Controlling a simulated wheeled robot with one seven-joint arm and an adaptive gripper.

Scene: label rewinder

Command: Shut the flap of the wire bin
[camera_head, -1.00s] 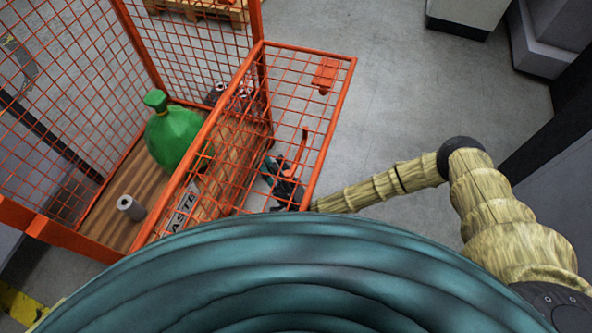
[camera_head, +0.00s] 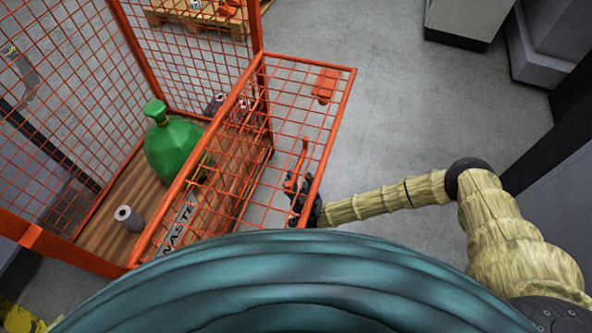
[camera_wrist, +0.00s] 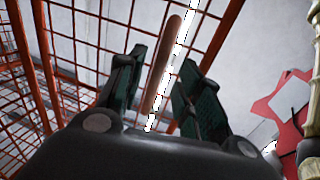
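The wire bin (camera_head: 130,38) is an orange mesh cage at the left of the head view. Its mesh flap (camera_head: 345,110) is folded outward over the front panel, sticking out to the right, not shut. A red-orange plate (camera_head: 325,85) sits on the flap's far part. My gripper (camera_head: 298,188) is by the flap's near outer corner, partly hidden behind the mesh. In the wrist view my gripper (camera_wrist: 162,72) has its fingers apart, with an orange-brown rod (camera_wrist: 165,62) showing between them. I see no clear finger contact with the rod.
Inside the bin are a green bag (camera_head: 172,148) and a grey roll (camera_head: 129,217) on the wooden floor. A pallet (camera_head: 190,18) stands behind. Grey cabinets (camera_head: 470,18) are at the back right. The floor (camera_head: 400,110) right of the flap is clear.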

